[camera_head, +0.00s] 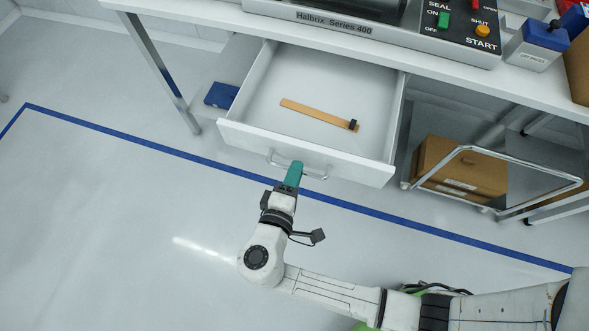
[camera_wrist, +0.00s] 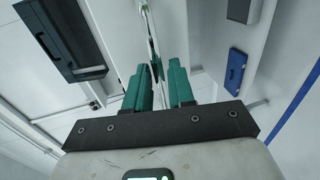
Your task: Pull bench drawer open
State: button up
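The white bench drawer (camera_head: 352,170) stands pulled well out from under the bench in the head view, its inside showing. A wooden strip (camera_head: 312,112) with a dark piece at one end lies in it. The metal drawer handle (camera_head: 318,177) is on the drawer's front. My gripper (camera_head: 296,168), with teal fingers, is at the middle of the handle. The fingers hide the held part of the handle.
The white bench top (camera_head: 215,18) carries a machine with a control panel (camera_head: 462,25). A wheeled cart (camera_head: 545,190) with a cardboard box (camera_head: 460,168) stands right of the drawer. A blue case (camera_head: 221,95) lies left of it. The floor in front is clear, with a blue line (camera_head: 150,143).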

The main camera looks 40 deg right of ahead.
jog(key=shift+o, duration=1.2)
jog(key=b+v, duration=0.1)
jog(key=v, duration=0.9)
jog(key=shift+s+a, duration=0.2)
jog(key=shift+a, duration=0.1)
jog(key=shift+r, duration=0.1)
